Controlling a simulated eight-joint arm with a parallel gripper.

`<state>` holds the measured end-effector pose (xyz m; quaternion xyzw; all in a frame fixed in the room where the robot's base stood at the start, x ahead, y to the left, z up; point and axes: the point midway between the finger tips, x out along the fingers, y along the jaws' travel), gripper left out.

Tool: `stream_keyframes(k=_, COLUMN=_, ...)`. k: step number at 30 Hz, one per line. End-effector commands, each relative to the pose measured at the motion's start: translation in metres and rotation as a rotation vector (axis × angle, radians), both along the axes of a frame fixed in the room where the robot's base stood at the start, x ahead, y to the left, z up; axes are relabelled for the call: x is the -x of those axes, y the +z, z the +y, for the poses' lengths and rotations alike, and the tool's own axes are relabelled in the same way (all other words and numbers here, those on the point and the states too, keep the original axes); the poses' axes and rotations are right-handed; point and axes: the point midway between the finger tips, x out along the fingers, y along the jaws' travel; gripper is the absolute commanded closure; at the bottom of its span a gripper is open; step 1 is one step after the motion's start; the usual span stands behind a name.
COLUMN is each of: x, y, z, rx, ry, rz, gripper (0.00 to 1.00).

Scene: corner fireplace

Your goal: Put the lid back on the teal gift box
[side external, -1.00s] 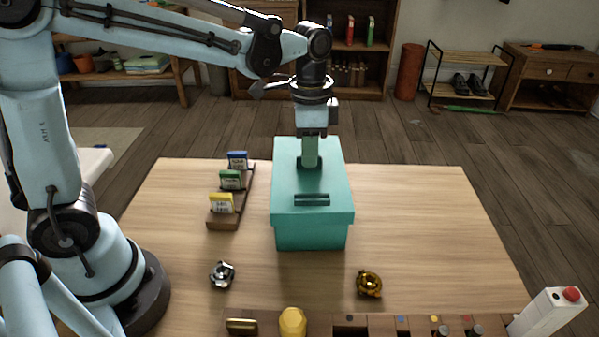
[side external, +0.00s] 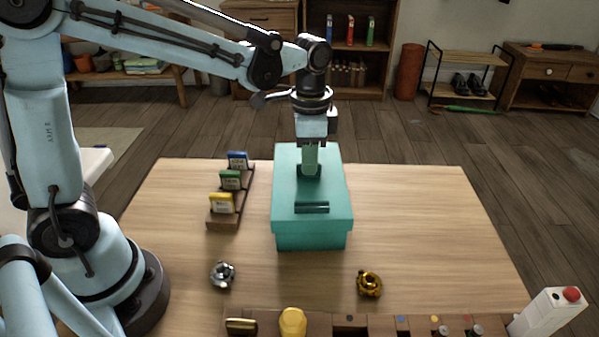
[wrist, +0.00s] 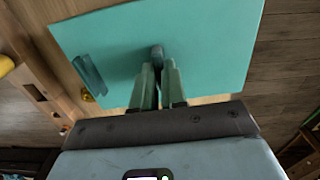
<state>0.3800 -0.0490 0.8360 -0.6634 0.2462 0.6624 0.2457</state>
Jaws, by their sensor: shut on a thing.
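The teal lid (side external: 328,187) lies level over the teal gift box (side external: 312,241), lined up with it. Only a strip of the box's front wall shows below the lid's rim; I cannot tell whether a small gap is left. My gripper (side external: 308,171) points down and is shut on a dark grip at the middle of the lid. In the wrist view, my fingers (wrist: 157,82) close around that grip, and the lid (wrist: 205,40) hides the box. A dark teal bar (side external: 311,207) lies across the lid near its front edge.
A wooden card rack (side external: 232,208) stands left of the box. A silver part (side external: 222,275) and a gold part (side external: 369,283) lie in front. A wooden tray (side external: 375,325) lines the front edge, with a red-button box (side external: 555,310) at right. The table's right side is clear.

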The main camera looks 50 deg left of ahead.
Motion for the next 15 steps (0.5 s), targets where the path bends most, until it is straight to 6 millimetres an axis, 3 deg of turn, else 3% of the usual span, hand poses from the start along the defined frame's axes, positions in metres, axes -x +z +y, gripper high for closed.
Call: stream_keyframes(k=15, x=0.0, y=-0.0092, z=0.0, rx=0.0, ry=0.0, rz=0.0, gripper=1.0)
